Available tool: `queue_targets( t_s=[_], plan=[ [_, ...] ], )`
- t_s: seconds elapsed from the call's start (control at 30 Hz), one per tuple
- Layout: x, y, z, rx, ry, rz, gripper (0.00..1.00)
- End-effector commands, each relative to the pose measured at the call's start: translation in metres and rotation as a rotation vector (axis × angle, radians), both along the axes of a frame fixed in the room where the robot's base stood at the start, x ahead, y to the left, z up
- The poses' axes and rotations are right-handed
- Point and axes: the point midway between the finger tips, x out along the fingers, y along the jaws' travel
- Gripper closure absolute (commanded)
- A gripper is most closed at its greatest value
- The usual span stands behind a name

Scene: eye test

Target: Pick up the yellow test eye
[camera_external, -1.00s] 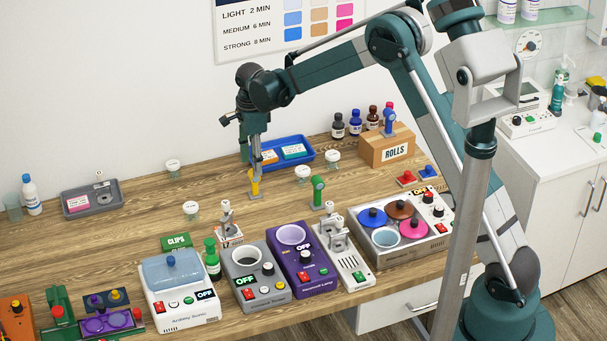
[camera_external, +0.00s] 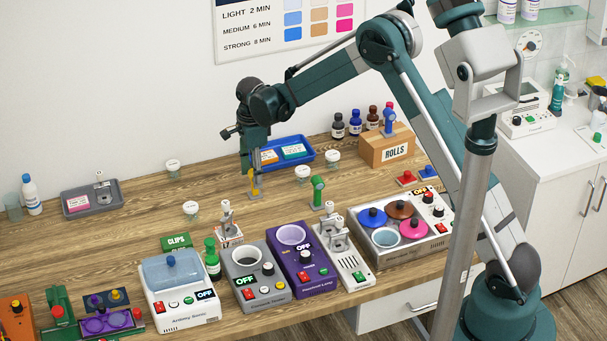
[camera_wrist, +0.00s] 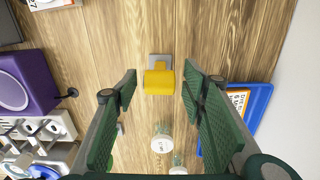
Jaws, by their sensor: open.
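The yellow test eye (camera_external: 254,183) stands on a small grey base on the wooden bench, in front of the blue tray. In the wrist view the yellow test eye (camera_wrist: 158,82) lies ahead of and between my gripper's fingers, seen from above with its grey base beside it. My gripper (camera_wrist: 158,92) is open, with a green finger on each side of the yellow piece and clear gaps to both. In the external view my gripper (camera_external: 254,168) hangs pointing down at the test eye and partly overlaps its top. I cannot tell whether it touches.
The blue tray (camera_external: 308,159) with cards is just behind. Small lidded jars (camera_external: 302,173) and a green test eye (camera_external: 318,192) stand to the right. Several devices line the bench's front, including a purple one (camera_external: 300,262). The bench left of the yellow eye is mostly clear.

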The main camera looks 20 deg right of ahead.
Motion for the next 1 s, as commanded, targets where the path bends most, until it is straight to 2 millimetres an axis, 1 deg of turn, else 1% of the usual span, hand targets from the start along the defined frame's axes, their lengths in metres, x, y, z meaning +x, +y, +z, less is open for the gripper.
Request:
queue_targets(
  t_s=[0.13,0.17,0.43,0.77,0.87,1.0],
  plan=[
    [0.0,0.0,0.0,0.0,0.0,0.0,0.59],
    [0.0,0.0,0.0,0.0,0.0,0.0,0.61],
    [0.0,0.0,0.0,0.0,0.0,0.0,0.97],
    [0.0,0.0,0.002,0.0,0.0,0.0,0.98],
    [0.0,0.0,0.006,0.0,0.0,0.0,0.98],
    [0.0,0.0,0.018,0.0,0.0,0.0,0.98]
  ],
)
